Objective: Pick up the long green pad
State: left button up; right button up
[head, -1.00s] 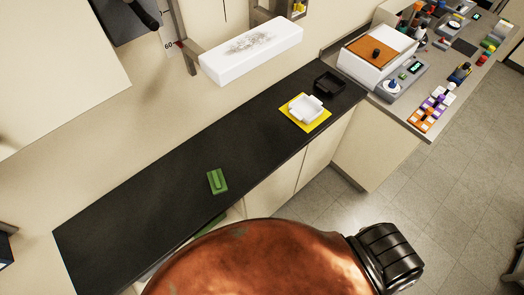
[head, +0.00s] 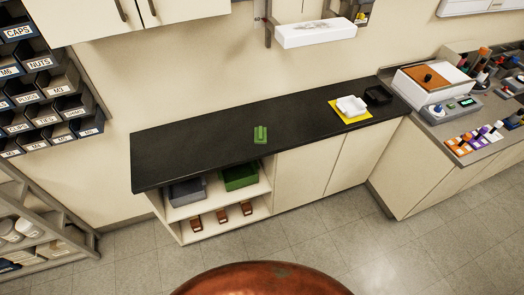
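The long green pad (head: 260,134) lies on the black countertop (head: 200,150), close to its front edge, in the head view. It looks like a green base with a raised narrow strip along it. Nothing touches it. Neither of my grippers shows in the head view, so whether they are open or shut is hidden.
A white dish on a yellow mat (head: 367,118) and a black tray (head: 378,95) sit on the counter's right part. Below the counter, an open shelf holds a green bin (head: 240,178) and a grey bin (head: 187,192). The counter's left part is bare.

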aim_at(260, 132)
jog(key=u, duration=0.5)
jog(key=i, duration=0.35)
jog(key=u, duration=0.35)
